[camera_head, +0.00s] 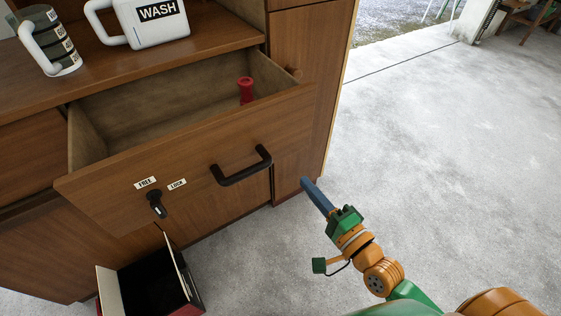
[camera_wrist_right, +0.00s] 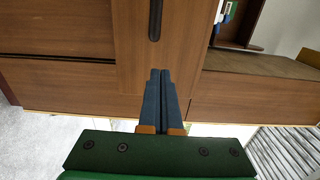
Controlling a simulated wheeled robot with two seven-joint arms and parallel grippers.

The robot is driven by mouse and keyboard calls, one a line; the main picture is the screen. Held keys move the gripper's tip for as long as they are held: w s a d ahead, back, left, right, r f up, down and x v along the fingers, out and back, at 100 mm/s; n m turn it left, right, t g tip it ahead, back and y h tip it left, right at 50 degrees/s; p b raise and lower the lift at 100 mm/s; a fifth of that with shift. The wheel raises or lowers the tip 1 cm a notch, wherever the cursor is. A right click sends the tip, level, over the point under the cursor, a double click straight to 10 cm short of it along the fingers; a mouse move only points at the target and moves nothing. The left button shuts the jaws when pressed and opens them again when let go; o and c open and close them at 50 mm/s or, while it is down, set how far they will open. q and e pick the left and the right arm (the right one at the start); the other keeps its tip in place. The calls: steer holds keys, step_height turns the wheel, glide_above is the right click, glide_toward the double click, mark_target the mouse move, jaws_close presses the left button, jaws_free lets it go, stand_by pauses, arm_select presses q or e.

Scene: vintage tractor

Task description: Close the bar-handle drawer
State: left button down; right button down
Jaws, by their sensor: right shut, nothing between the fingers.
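The bar-handle drawer (camera_head: 108,205) is pulled open from the wooden cabinet in the head view. Its black bar handle (camera_head: 242,168) is on the front panel, right of the middle. A lock with a key (camera_head: 156,204) sits below the FREE and LOCK labels. A red object (camera_head: 246,90) stands inside the drawer at the back right. My right gripper (camera_head: 306,184) is shut and empty, to the right of the drawer front and apart from the handle. In the right wrist view, its blue fingers (camera_wrist_right: 160,78) are together, pointing toward wooden cabinet panels. My left gripper is not in view.
A white WASH jug (camera_head: 150,28) and a grey mug-like container (camera_head: 48,45) stand on the cabinet top (camera_head: 215,35). An open dark box (camera_head: 150,285) lies on the floor below the drawer. The concrete floor (camera_head: 440,140) on the right is clear.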

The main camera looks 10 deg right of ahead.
mark_target(269, 140)
steer(key=x, duration=0.9)
steer(key=p+x, duration=0.1)
steer(key=x, duration=0.3)
steer(key=shift+w+f, duration=0.25)
steer(key=shift+w+a, duration=0.1)
steer(key=shift+w, duration=0.35)
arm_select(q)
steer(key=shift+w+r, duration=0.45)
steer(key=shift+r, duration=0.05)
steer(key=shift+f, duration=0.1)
